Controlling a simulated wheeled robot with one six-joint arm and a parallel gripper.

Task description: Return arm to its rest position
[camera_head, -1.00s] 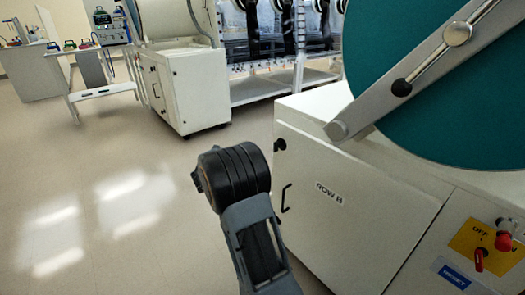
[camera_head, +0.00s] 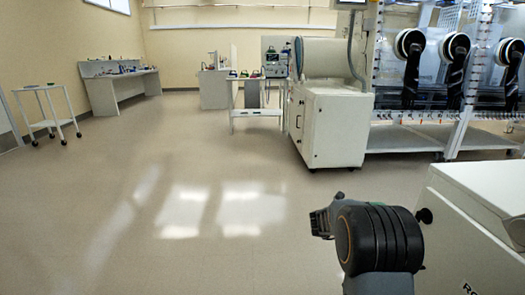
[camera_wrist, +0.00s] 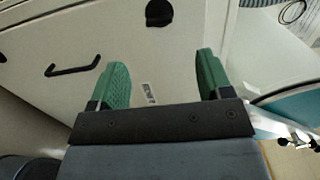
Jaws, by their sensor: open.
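My arm shows at the lower right of the head view, folded at a dark round joint. My gripper (camera_head: 322,222) shows only in part there, sticking out to the left of that joint. In the wrist view my gripper (camera_wrist: 156,82) has two green fingers set wide apart with nothing between them. Beyond the fingers is the white cabinet (camera_wrist: 45,45) with a black handle and a black knob. The gap between the fingers and the cabinet face is hard to judge.
The white cabinet (camera_head: 470,235) stands close at the right of my arm. A white wheeled unit (camera_head: 330,125) and a glovebox frame (camera_head: 425,138) stand farther back. A small trolley (camera_head: 45,125) and a desk (camera_head: 115,92) are at the left. The floor (camera_head: 130,220) at left and centre is clear.

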